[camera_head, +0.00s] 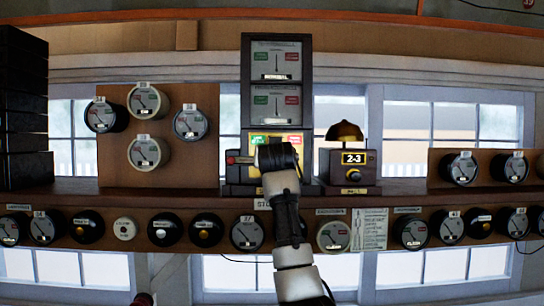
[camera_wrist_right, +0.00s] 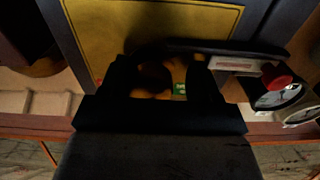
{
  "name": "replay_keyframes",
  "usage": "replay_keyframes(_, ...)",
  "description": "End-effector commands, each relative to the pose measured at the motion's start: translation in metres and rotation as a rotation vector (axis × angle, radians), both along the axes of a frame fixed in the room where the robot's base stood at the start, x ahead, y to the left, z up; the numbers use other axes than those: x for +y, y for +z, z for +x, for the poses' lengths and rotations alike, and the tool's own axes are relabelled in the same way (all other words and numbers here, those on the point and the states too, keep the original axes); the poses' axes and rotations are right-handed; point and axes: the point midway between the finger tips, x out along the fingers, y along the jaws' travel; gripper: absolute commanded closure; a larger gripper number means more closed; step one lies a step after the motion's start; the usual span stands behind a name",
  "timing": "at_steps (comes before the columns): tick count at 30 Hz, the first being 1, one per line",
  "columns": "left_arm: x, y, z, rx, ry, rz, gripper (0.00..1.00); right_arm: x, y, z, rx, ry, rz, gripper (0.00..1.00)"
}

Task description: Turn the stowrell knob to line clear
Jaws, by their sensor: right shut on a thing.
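The tall dark instrument case (camera_head: 247,70) stands on the shelf at the centre of the head view. Its lowest face is a yellow panel (camera_head: 276,135) with a green and a red label at the top. My right arm comes up from below and its gripper (camera_wrist_right: 165,78) is at the front of this lower part. In the right wrist view its dark fingers are shut around an orange-brown knob (camera_wrist_right: 155,82), with a small green label (camera_wrist_right: 180,89) beside it. My wrist hides the knob in the head view, and its pointing direction cannot be told. My left gripper is not in view.
A red-ended part (camera_head: 231,157) juts out left of my wrist. A bell on a box marked 2-3 (camera_head: 353,158) stands close on the right. Several round dials line the shelf front (camera_head: 90,200) below, with a dial board (camera_head: 115,172) at left.

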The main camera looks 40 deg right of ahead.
Motion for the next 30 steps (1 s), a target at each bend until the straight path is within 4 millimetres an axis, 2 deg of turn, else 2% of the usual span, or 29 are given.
replay_keyframes(1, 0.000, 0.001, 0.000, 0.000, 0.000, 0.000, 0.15, -0.004, 0.007, -0.005, -0.015, -0.011, -0.005, 0.61)
replay_keyframes(4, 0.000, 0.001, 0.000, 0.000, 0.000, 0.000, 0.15, -0.005, 0.008, -0.006, 0.023, -0.012, -0.053, 0.62)
replay_keyframes(5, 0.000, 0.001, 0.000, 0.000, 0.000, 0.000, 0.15, -0.004, 0.008, -0.006, 0.045, -0.012, -0.080, 0.74)
replay_keyframes(6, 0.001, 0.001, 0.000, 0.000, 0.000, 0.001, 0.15, -0.004, 0.008, -0.006, 0.074, -0.012, -0.114, 0.76)
replay_keyframes(11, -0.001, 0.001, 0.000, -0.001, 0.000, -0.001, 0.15, -0.004, 0.005, -0.004, 0.133, -0.010, -0.173, 0.76)
replay_keyframes(23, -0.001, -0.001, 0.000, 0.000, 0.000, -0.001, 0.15, -0.003, -0.001, -0.001, 0.089, -0.006, -0.099, 0.78)
replay_keyframes(24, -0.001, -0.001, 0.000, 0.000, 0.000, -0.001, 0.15, -0.003, -0.002, -0.001, 0.090, -0.006, -0.099, 0.53)
replay_keyframes(30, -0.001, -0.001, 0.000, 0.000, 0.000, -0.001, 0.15, -0.002, -0.001, -0.001, 0.089, -0.004, -0.099, 0.23)
